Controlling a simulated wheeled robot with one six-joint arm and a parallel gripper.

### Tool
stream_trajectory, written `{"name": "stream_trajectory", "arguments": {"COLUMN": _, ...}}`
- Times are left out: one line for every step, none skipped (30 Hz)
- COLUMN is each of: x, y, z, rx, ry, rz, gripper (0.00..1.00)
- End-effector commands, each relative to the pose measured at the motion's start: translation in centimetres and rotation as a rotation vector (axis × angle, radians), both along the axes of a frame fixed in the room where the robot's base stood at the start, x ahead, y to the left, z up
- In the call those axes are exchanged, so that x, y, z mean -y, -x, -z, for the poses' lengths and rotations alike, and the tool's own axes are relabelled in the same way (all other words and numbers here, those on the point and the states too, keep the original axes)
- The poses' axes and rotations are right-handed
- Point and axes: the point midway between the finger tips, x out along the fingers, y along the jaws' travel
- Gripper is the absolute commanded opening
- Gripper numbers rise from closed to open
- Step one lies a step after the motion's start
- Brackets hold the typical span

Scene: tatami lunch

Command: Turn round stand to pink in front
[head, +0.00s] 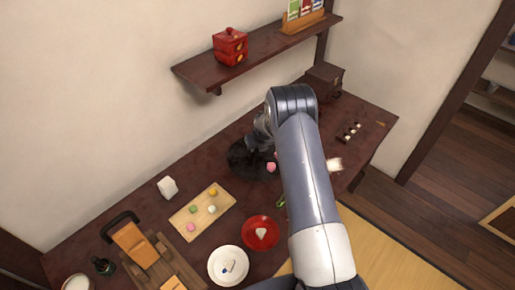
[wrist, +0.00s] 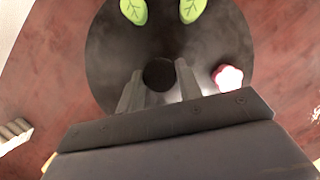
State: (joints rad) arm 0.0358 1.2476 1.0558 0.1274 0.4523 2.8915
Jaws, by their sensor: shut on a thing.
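The dark round stand (head: 240,158) is on the table below my gripper (head: 257,145), partly hidden by my arm. In the wrist view the stand (wrist: 205,40) shows a dark round knob (wrist: 159,73) at its middle, and the fingers of my gripper (wrist: 161,80) are shut on it from both sides. A pink-and-white flower-shaped piece (wrist: 228,77) sits at the stand's right side in the wrist view. It shows as a pink piece (head: 271,167) at the stand's right edge in the head view. Two green leaf-shaped pieces (wrist: 134,11) (wrist: 192,9) lie at the stand's far side.
A wooden board (head: 217,219) with small coloured sweets, a red plate (head: 261,246) and a white plate (head: 241,254) are on the table. A white cube (head: 168,187) stands behind the board. A wall shelf (head: 258,52) holds a red box (head: 230,46) above.

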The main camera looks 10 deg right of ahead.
Motion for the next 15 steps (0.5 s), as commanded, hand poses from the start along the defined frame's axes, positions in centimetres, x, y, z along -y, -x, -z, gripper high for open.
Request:
{"name": "stream_trajectory", "arguments": {"x": 0.01, "y": -0.03, "z": -0.02, "rx": 0.0, "ry": 0.0, "rz": 0.001, "gripper": 0.0}}
{"name": "stream_trajectory", "arguments": {"x": 0.02, "y": -0.04, "z": -0.03, "rx": 0.0, "ry": -0.001, "rz": 0.002, "gripper": 0.0}}
{"name": "stream_trajectory", "arguments": {"x": 0.02, "y": -0.04, "z": -0.04, "rx": 0.0, "ry": 0.0, "rz": 0.002, "gripper": 0.0}}
{"name": "stream_trajectory", "arguments": {"x": 0.02, "y": -0.04, "z": -0.04, "rx": 0.0, "ry": 0.0, "rz": 0.002, "gripper": 0.0}}
{"name": "stream_trajectory", "arguments": {"x": 0.02, "y": -0.04, "z": -0.04, "rx": 0.0, "ry": 0.0, "rz": 0.002, "gripper": 0.0}}
{"name": "stream_trajectory", "arguments": {"x": 0.02, "y": -0.04, "z": -0.04, "rx": 0.0, "ry": 0.0, "rz": 0.002, "gripper": 0.0}}
{"name": "stream_trajectory", "arguments": {"x": 0.01, "y": -0.05, "z": -0.04, "rx": 0.0, "ry": 0.0, "rz": 0.002, "gripper": 0.0}}
{"name": "stream_trajectory", "arguments": {"x": 0.01, "y": -0.05, "z": -0.04, "rx": 0.0, "ry": -0.001, "rz": 0.002, "gripper": 0.0}}
{"name": "stream_trajectory", "arguments": {"x": 0.01, "y": -0.04, "z": -0.04, "rx": 0.0, "ry": -0.001, "rz": 0.002, "gripper": 0.0}}
{"name": "stream_trajectory", "arguments": {"x": 0.01, "y": -0.04, "z": -0.04, "rx": 0.0, "ry": -0.001, "rz": 0.002, "gripper": 0.0}}
{"name": "stream_trajectory", "arguments": {"x": 0.01, "y": -0.04, "z": -0.04, "rx": 0.0, "ry": -0.001, "rz": 0.002, "gripper": 0.0}}
{"name": "stream_trajectory", "arguments": {"x": 0.01, "y": -0.04, "z": -0.04, "rx": 0.0, "ry": -0.001, "rz": 0.002, "gripper": 0.0}}
{"name": "stream_trajectory", "arguments": {"x": 0.01, "y": -0.04, "z": -0.04, "rx": 0.0, "ry": -0.001, "rz": 0.002, "gripper": 0.35}}
{"name": "stream_trajectory", "arguments": {"x": 0.01, "y": -0.04, "z": -0.04, "rx": 0.0, "ry": -0.001, "rz": 0.002, "gripper": 0.38}}
{"name": "stream_trajectory", "arguments": {"x": 0.01, "y": -0.04, "z": -0.04, "rx": 0.0, "ry": -0.001, "rz": 0.002, "gripper": 0.41}}
